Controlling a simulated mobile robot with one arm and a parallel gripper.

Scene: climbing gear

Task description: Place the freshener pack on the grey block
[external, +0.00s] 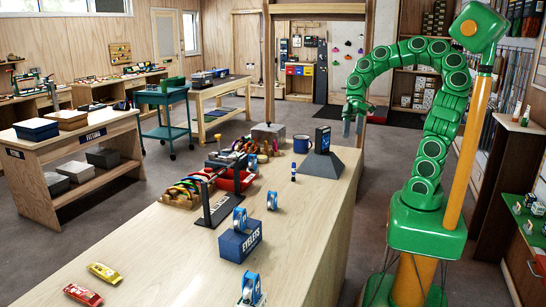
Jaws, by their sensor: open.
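A small dark blue upright pack (322,139), which looks like the freshener pack, stands at the dark grey sloped block (334,164) near the right edge of the long wooden table. Whether it rests on the block or just behind it is hard to tell. A lighter grey block (268,133) sits further left at the table's far end, with something small on top. My gripper (352,128) hangs fingers down, to the right of and slightly above the pack, apart from it. It is open, with nothing seen between its fingers.
A red tray (233,180), racks of coloured gear and a blue eyelets box (240,241) line the table's left side. The front right of the wooden table (300,250) is clear.

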